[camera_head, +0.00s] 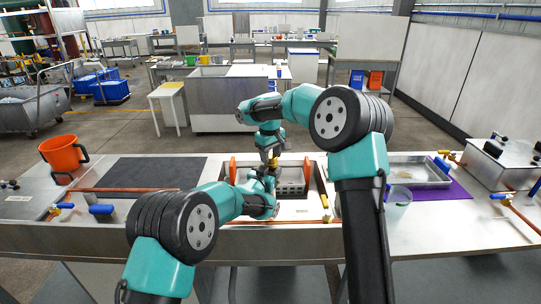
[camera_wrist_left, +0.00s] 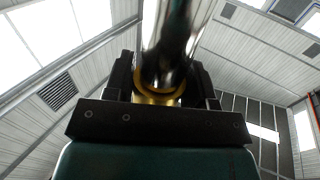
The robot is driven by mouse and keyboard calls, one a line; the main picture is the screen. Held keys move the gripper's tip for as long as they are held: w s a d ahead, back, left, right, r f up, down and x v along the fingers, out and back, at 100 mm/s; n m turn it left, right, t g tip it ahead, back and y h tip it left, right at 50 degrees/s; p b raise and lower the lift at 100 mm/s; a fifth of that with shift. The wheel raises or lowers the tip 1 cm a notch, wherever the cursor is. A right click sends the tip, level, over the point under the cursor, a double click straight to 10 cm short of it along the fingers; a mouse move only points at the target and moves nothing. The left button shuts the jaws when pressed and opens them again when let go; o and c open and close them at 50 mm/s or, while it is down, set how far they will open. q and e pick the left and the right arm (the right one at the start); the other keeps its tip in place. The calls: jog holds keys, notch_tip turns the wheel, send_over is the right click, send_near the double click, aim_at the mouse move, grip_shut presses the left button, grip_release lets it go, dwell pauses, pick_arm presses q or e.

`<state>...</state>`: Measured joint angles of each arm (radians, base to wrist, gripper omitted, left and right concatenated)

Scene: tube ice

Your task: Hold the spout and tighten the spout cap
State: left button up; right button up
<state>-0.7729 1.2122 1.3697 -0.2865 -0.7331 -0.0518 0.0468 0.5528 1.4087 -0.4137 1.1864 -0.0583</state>
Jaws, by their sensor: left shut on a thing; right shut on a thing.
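My left gripper (camera_head: 266,179) comes in from the lower left and is shut at the middle of the bench. In the left wrist view, the left gripper (camera_wrist_left: 161,80) has its dark fingers on both sides of a shiny dark upright cylinder, likely the spout (camera_wrist_left: 170,50), with a brass ring (camera_wrist_left: 158,98) at its lower end. My right gripper (camera_head: 272,150) points down directly above the left one and is shut on a small brass-coloured piece (camera_head: 273,161), likely the spout cap. The grippers hide most of the spout and cap, so I cannot tell how they meet.
A dark mat (camera_head: 150,171) and orange bucket (camera_head: 64,153) are left. Copper pipes (camera_head: 125,190) run along the bench.

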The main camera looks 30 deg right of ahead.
jog(key=m, duration=0.6)
jog(key=shift+m, duration=0.3)
jog(key=m, duration=1)
jog(key=shift+d+m, duration=0.1)
jog(key=shift+m, duration=0.3)
jog(key=m, duration=0.4)
jog(key=shift+s, duration=0.1)
jog(key=o, duration=0.6)
jog(key=shift+o, duration=0.2)
jog(key=shift+r, duration=0.1)
